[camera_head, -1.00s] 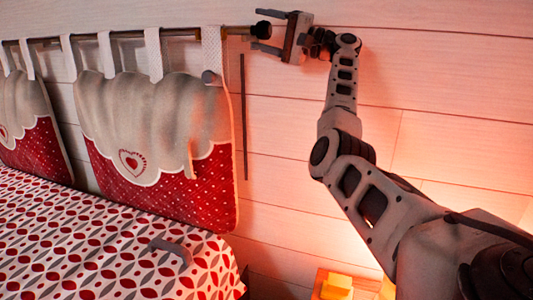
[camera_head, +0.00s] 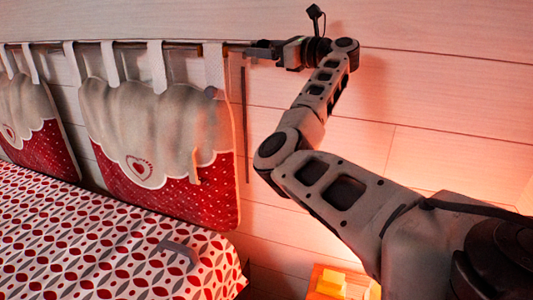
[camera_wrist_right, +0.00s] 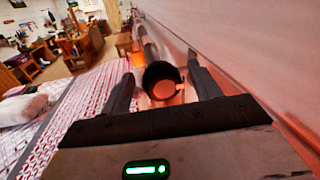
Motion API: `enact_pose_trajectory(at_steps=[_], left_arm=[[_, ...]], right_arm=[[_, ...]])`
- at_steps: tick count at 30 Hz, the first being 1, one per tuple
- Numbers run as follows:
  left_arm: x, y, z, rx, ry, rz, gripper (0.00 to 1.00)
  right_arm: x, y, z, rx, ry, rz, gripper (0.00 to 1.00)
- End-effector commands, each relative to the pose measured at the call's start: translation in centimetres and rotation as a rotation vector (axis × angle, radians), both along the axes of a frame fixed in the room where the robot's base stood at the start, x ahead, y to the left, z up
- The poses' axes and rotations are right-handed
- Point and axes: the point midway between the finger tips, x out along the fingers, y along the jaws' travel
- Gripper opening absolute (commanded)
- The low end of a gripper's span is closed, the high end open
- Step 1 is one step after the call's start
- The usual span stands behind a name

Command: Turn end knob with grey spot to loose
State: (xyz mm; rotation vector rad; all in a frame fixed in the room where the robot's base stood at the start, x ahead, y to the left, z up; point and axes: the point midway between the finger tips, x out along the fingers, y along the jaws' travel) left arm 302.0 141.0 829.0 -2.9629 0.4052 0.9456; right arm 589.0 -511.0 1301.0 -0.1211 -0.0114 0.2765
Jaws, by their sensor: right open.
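The end knob (camera_wrist_right: 152,74) is dark and round, with a paler disc on its face lit orange, in the right wrist view. It sits at the near end of the curtain rod (camera_head: 130,42). My right gripper (camera_wrist_right: 160,68) is open, with one finger on each side of the knob; I cannot tell whether they touch it. In the head view my right gripper (camera_head: 256,49) is at the rod's right end, and its fingers hide the knob. My left gripper is not in view.
Red and grey cushions (camera_head: 150,140) hang from the rod by cloth loops. The white plank wall (camera_head: 440,80) is close behind the rod. A patterned bed (camera_head: 90,240) lies below, with a small grey object (camera_head: 180,250) on it. A lit yellow thing (camera_head: 331,282) stands at bottom.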

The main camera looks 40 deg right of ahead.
Motion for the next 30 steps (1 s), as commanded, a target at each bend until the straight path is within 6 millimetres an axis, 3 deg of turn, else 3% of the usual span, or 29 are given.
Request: enact_pose_trajectory(at_steps=[1,22,23,30], left_arm=[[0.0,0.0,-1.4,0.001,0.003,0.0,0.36],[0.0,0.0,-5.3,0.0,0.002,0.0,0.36],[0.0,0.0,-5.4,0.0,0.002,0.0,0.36],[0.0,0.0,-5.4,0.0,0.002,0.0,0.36]], right_arm=[[-1.4,-0.7,-0.7,-0.012,-0.008,-0.011,0.62],[-15.0,-4.5,-0.7,-0.02,-0.007,-0.013,0.62],[-15.2,-4.5,-0.8,-0.028,-0.002,-0.012,0.62],[-11.8,-3.8,-4.8,-0.257,0.094,-0.087,0.62]])
